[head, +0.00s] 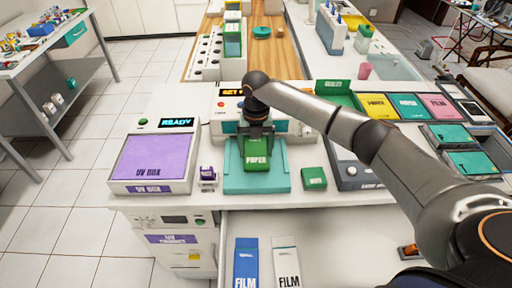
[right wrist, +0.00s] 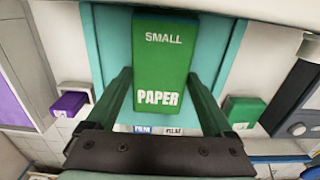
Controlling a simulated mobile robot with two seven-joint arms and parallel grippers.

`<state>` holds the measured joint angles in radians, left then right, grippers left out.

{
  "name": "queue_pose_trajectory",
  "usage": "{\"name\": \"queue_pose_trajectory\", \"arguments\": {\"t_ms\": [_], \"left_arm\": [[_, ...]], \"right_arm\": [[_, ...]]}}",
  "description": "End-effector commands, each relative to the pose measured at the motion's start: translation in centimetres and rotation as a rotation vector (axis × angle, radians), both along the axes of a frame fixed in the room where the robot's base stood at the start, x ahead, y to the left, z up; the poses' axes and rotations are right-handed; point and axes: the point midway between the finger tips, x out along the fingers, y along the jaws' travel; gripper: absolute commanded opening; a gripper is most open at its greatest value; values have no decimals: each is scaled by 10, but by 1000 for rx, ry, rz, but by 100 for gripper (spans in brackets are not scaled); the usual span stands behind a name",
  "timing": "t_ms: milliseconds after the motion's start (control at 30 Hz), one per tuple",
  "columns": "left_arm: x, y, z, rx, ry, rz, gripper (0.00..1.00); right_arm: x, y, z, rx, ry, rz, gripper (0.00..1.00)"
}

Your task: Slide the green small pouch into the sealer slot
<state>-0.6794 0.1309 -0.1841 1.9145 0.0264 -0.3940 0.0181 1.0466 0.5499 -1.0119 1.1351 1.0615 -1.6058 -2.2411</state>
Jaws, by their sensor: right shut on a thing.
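The green small pouch, labelled SMALL PAPER, shows in the head view (head: 257,158) and in the right wrist view (right wrist: 163,50). My right gripper (head: 257,135) is shut on it, with one dark finger at each side edge in the right wrist view. The pouch is over the teal tray (head: 257,185) in front of the white sealer (head: 226,103). The sealer has a yellow-lettered display and is partly covered by my right arm. Its slot is hidden, so I cannot tell whether the pouch's far edge is inside. My left gripper is not in view.
The purple UV box (head: 155,158) stands left of the tray, with a small purple block (head: 207,173) between. A small green box (head: 314,178) lies close on the right. An open drawer below holds a blue film pouch (head: 246,262) and a white one (head: 286,264).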

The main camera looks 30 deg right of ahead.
Motion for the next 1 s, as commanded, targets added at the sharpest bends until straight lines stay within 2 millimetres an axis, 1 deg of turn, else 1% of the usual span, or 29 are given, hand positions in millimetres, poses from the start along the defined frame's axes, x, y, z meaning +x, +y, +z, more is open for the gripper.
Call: {"name": "queue_pose_trajectory", "arguments": {"t_ms": [33, 133, 167, 367, 467, 567, 667, 900, 1000], "left_arm": [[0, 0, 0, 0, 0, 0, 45], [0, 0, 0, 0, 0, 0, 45], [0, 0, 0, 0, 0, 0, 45], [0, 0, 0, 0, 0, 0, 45], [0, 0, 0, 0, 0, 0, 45], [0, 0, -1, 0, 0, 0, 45], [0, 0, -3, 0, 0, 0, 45], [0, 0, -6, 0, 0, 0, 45], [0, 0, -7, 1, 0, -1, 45]], "right_arm": [[0, 0, 0, 0, 0, 0, 88], [0, 0, 0, 0, 0, 0, 99], [0, 0, 0, 0, 0, 0, 100], [0, 0, 0, 0, 0, 0, 100], [0, 0, 4, 0, -1, 0, 100], [1, 0, 16, 0, -4, 0, 100], [1, 0, 36, 1, -6, 0, 100], [1, 0, 88, 1, -5, 0, 100], [0, 0, 105, 1, -4, 0, 100]]}}
